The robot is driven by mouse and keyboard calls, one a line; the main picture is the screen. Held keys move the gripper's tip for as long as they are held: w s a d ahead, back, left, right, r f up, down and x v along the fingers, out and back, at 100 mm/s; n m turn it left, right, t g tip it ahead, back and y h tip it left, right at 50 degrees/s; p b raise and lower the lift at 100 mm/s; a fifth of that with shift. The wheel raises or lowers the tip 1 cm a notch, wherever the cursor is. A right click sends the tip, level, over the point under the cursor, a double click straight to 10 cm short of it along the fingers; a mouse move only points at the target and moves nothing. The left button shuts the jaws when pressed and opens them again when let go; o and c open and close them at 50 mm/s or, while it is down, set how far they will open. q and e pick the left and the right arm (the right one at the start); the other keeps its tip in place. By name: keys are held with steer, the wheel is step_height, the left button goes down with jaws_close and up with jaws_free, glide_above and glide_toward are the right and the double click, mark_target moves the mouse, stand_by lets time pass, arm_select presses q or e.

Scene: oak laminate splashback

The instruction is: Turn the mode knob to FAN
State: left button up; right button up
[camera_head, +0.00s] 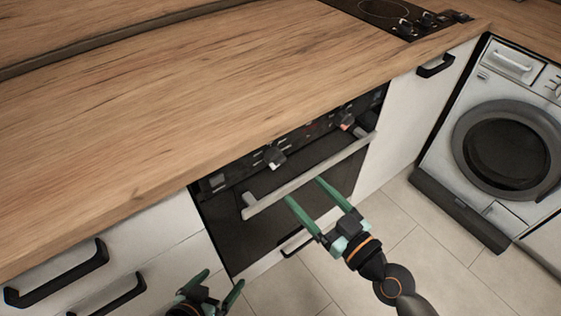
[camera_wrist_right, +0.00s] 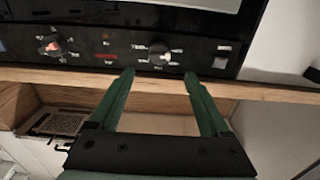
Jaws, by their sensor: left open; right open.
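The oven's black control panel (camera_head: 310,135) carries two knobs; it also fills the top of the right wrist view (camera_wrist_right: 105,47). The left knob (camera_head: 274,156) is dark with a pale face. The right knob (camera_head: 346,120) has a reddish mark. In the right wrist view, which looks inverted, one knob (camera_wrist_right: 158,50) lies just beyond and between my fingertips, and the reddish one (camera_wrist_right: 52,46) is further left. Their labels are too small to read, so I cannot tell which is the mode knob. My right gripper (camera_head: 304,190) is open and empty in front of the oven. My left gripper (camera_head: 224,277) is open, low at the bottom edge.
The oven door's pale bar handle (camera_head: 300,178) runs below the panel, close to my right fingertips. The wooden worktop (camera_head: 190,100) overhangs the panel. Drawers with black handles (camera_head: 60,275) stand at left, a washing machine (camera_head: 505,150) at right. The tiled floor is clear.

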mark_target(280, 164)
steer(key=p+x, duration=0.1)
steer(key=x, duration=0.9)
jaws_close()
stand_by(0.4)
